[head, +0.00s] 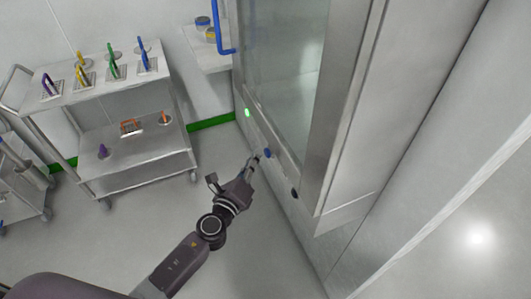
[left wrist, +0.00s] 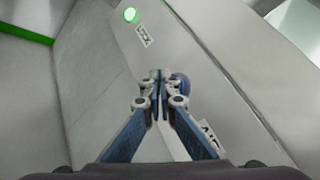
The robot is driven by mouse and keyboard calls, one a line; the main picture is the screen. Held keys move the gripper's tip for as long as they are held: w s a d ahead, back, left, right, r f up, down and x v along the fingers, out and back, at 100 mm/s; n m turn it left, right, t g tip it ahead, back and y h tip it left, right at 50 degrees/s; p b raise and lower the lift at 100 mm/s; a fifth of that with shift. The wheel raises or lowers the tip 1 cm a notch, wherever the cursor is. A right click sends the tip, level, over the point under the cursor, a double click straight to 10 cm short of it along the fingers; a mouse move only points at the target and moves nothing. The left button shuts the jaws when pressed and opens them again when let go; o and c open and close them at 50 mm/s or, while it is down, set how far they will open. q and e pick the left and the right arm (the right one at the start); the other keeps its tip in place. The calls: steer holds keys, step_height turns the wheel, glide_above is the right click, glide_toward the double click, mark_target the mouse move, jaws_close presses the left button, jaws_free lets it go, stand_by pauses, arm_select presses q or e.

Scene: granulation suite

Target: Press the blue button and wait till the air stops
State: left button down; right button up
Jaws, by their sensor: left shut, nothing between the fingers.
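The blue button (head: 267,153) is on the lower front panel of the tall metal cabinet (head: 350,120). In the left wrist view the blue button (left wrist: 181,83) shows just right of my fingertips, partly hidden behind them. My left gripper (head: 256,159) is shut and empty, its tips close to the button; I cannot tell whether they touch it. It also shows in the left wrist view (left wrist: 158,75). A green light (head: 247,112) glows on the same panel, up and left of the button, and also in the left wrist view (left wrist: 130,15). My right gripper is out of view.
A dark round knob (head: 294,193) sits lower right on the panel. A two-tier cart (head: 130,155) with coloured-handled tools stands at the left. The floor between cart and cabinet is clear.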

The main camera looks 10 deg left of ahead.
arm_select(q)
steer(key=shift+w+d, duration=0.2)
steer(key=shift+d, duration=0.05)
steer(key=shift+w+d, duration=0.25)
steer(key=shift+d, duration=0.15)
stand_by(0.8)
steer(key=shift+s+a, duration=0.5)
steer(key=shift+a, duration=0.25)
steer(key=shift+a, duration=0.1)
steer(key=s+a, duration=0.1)
steer(key=a, duration=0.1)
steer(key=s+a+b, duration=0.1)
steer(key=s+a, duration=0.1)
stand_by(0.5)
steer(key=shift+w, duration=0.1)
stand_by(0.4)
